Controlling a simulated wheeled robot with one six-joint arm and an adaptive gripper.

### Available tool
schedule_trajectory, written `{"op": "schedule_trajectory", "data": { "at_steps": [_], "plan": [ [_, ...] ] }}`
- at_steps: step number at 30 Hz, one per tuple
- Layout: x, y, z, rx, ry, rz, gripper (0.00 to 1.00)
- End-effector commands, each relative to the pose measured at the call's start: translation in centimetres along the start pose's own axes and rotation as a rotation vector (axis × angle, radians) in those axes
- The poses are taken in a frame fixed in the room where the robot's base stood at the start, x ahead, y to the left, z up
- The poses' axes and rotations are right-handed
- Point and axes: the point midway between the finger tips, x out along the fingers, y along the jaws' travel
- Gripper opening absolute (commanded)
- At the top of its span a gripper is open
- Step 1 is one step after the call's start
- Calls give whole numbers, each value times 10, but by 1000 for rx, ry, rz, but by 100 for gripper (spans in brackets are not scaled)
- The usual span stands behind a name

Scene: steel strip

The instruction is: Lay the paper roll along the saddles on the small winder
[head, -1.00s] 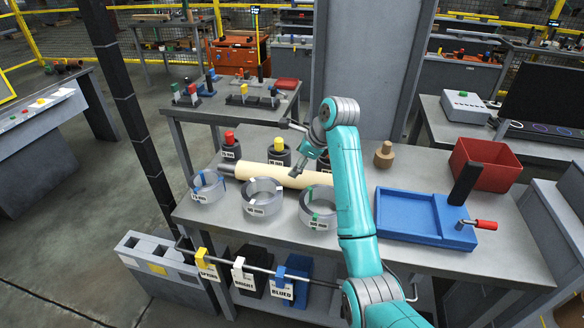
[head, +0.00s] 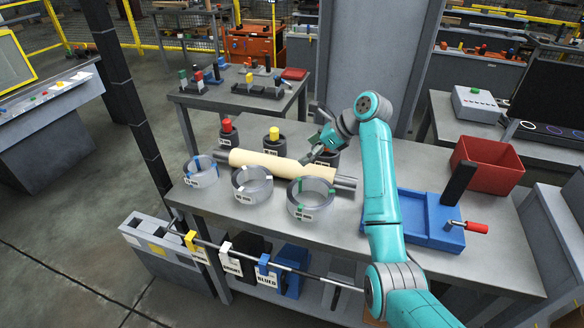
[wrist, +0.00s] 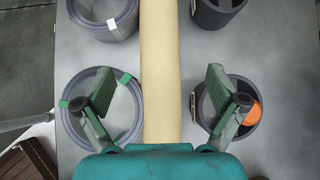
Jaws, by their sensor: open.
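The paper roll (head: 270,165), cream with grey shaft ends, lies on the bench between grey rings and dark round holders. My gripper (head: 318,155) is over the right part of the roll. In the wrist view my open gripper (wrist: 162,90) has one finger on each side of the roll (wrist: 160,50), in the picture; contact cannot be made out. A blue tray-like frame (head: 411,218) with a black post and red crank handle (head: 475,227) stands at the right; it may be the small winder. Its saddles cannot be made out. My arm hides its left part.
Several grey rings, such as the middle ring (head: 252,184), stand close in front of the roll. Dark holders, one with a red plug (head: 227,126), stand behind. A red bin (head: 487,165) is at the back right. A rail with tagged hooks (head: 262,266) runs along the front.

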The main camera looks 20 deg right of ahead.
Motion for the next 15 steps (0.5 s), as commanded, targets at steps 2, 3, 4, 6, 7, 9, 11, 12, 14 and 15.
{"op": "schedule_trajectory", "data": {
  "at_steps": [2, 3, 4, 6, 7, 9, 11, 12, 14, 15],
  "plan": [
    [6, 0, 0, 12, -19, 14, 95],
    [10, 0, 0, 16, -24, 17, 95],
    [13, 0, 0, 17, -26, 18, 95],
    [23, 1, 0, 17, -25, 19, 95],
    [28, 1, 1, 17, -25, 19, 95],
    [39, 1, 1, 17, -25, 20, 95],
    [46, 1, 1, 17, -25, 18, 95],
    [51, 1, 1, 17, -24, 18, 95],
    [56, 1, 1, 16, -24, 17, 95],
    [58, 1, 1, 15, -24, 16, 95]
  ]
}}
